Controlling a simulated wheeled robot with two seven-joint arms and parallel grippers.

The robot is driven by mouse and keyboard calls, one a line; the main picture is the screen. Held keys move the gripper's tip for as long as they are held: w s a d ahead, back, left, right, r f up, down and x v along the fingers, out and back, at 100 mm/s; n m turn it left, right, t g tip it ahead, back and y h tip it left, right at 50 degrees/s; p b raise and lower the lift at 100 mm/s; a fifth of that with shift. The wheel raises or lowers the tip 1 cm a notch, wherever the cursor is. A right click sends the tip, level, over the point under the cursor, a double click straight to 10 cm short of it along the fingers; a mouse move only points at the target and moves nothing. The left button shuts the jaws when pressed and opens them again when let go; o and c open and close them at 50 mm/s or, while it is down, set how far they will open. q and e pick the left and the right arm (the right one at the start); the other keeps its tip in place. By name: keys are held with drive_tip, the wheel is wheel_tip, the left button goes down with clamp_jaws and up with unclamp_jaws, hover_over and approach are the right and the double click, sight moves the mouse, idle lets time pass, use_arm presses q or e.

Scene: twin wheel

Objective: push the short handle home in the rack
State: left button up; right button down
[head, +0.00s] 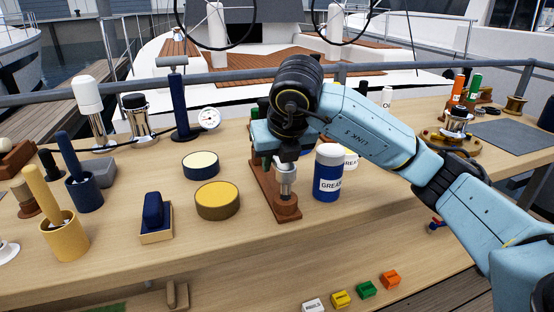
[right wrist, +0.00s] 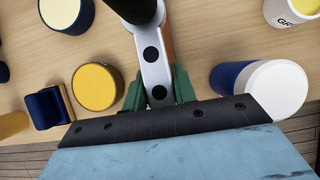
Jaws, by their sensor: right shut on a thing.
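The rack is a narrow brown wooden base (head: 262,192) in the middle of the bench, partly hidden by my right arm. A short metal post (head: 286,180) stands upright at its near end, on a round brown foot. My right gripper (right wrist: 158,88) is low over the rack, its green fingers shut on a grey handle piece (right wrist: 156,70) with two dark round marks. A black rounded part (right wrist: 132,8) joins it at the top of the wrist view. My arm hides most of the grip in the head view, and I cannot tell how deep the handle sits. My left gripper is not in view.
A blue and white grease tin (head: 328,174) stands close to the right of the rack. Small coloured labels (head: 366,289) lie below in front.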

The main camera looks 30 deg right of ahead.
drive_tip(key=shift+f+b, duration=1.45)
drive_tip(key=shift+f, duration=0.35)
drive_tip(key=c, duration=1)
unclamp_jaws()
drive_tip(key=shift+c, duration=0.2)
drive_tip(key=p+v, duration=0.5)
drive_tip(key=v, duration=0.8)
drive_tip(key=shift+s+r, duration=0.15)
drive_tip(key=shift+r, duration=0.05)
drive_tip(key=shift+p, duration=0.3)
